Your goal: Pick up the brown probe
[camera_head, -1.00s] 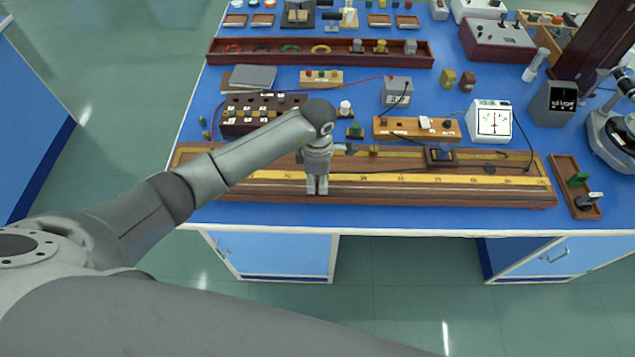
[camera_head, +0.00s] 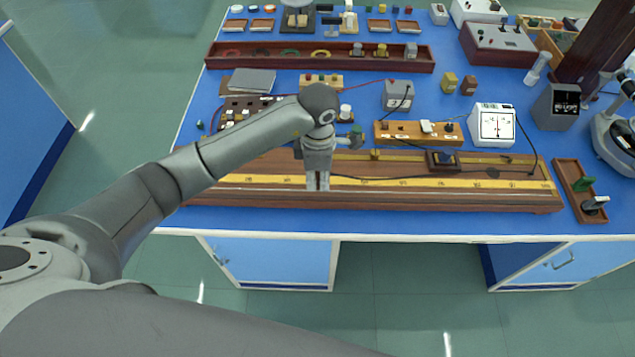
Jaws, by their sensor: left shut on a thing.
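My left gripper (camera_head: 318,184) points down over the front of the long wooden board with a yellow scale (camera_head: 440,183). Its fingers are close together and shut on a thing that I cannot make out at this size. I cannot pick out the brown probe; it may be hidden at or behind the fingers. A brown tray (camera_head: 566,178) to the right of the board holds a green-handled piece (camera_head: 584,184) and a dark and white piece (camera_head: 596,203). My right gripper is not in view.
Behind the board stand a wooden key block (camera_head: 400,132), a white meter (camera_head: 496,128) and a grey box (camera_head: 398,94). A dark wire (camera_head: 529,152) runs from the meter side to the board. The bench's blue front strip (camera_head: 400,222) is clear.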

